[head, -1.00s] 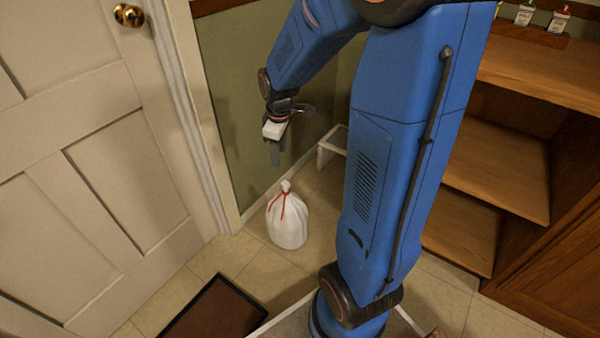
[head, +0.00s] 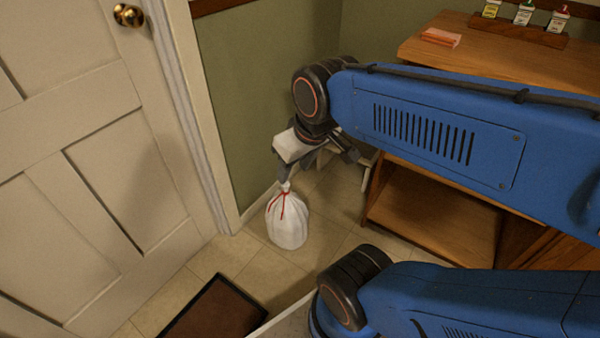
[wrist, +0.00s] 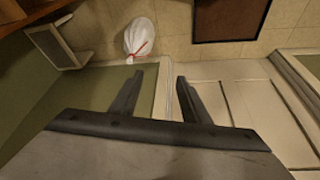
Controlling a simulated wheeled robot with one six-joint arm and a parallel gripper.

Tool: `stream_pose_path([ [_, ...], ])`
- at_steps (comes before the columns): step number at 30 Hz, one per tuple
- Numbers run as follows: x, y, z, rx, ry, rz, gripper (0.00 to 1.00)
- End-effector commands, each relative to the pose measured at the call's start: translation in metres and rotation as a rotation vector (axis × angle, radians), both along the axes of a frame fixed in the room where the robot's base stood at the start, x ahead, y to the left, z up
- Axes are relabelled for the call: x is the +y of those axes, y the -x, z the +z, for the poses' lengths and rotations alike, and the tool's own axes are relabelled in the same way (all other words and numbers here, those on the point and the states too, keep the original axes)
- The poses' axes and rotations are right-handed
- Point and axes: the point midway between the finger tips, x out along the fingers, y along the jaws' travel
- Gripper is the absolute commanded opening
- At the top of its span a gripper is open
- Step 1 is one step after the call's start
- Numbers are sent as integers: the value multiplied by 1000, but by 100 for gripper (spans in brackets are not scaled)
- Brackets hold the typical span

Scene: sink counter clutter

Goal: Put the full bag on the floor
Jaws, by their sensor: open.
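The full bag (head: 287,222) is white with a red tie and a gathered neck. It stands upright on the tiled floor by the green wall and the door frame. My gripper (head: 298,166) is open and empty. In the head view it appears just above the bag's neck. In the wrist view the bag (wrist: 138,38) lies beyond the fingertips, a little left of the gap between the open fingers (wrist: 160,78), with no contact visible.
A white panelled door (head: 95,170) is at left, with a brown mat (head: 215,310) on the floor before it. A wooden shelf unit (head: 430,215) stands at right, partly hidden by my arm. A small white stand (wrist: 58,45) is near the bag. Tiles around the bag are clear.

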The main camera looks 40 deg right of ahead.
Motion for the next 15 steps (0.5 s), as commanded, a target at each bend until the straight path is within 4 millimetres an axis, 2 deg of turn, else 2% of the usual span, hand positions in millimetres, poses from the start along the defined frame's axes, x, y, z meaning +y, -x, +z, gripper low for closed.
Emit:
stream_pose_path([
  [3,3,17,3,-20,-20,-36,42],
  [6,4,23,3,-27,-30,-55,42],
  [15,4,26,3,-29,-35,-63,42],
])
